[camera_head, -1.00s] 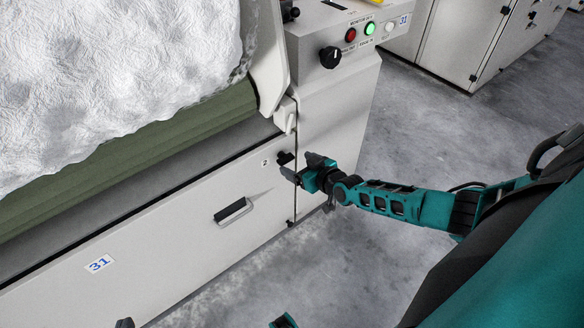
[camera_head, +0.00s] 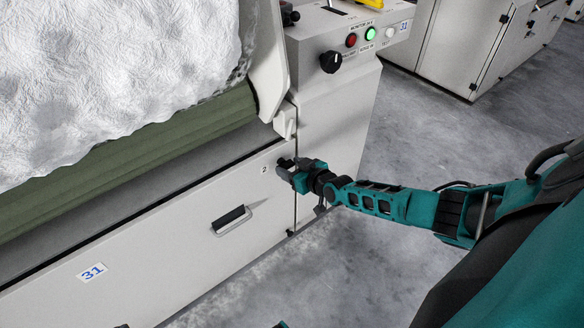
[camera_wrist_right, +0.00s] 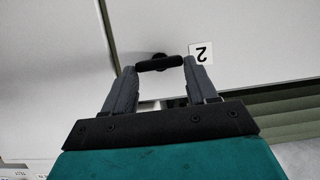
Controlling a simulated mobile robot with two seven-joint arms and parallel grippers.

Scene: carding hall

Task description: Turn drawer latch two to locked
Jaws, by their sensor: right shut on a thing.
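Drawer latch two is a small black knob with a bar, at the upper right corner of the pale drawer front (camera_head: 160,250). Its label "2" (camera_head: 264,169) is just left of it in the head view. My right gripper (camera_head: 287,168) is at the latch, coming from the right, and largely hides it there. In the right wrist view, the black latch bar (camera_wrist_right: 159,63) lies crosswise between the two grey fingertips, which are shut on it. The "2" label (camera_wrist_right: 202,53) appears upside down beside the right fingertip. My left gripper is not seen.
The drawer has a black recessed handle (camera_head: 232,220) and a "31" plate (camera_head: 93,272). A control panel with a black rotary knob (camera_head: 330,62) and red and green lights is above my right arm. White fibre (camera_head: 100,70) hangs above. Grey floor (camera_head: 400,270) is open at right.

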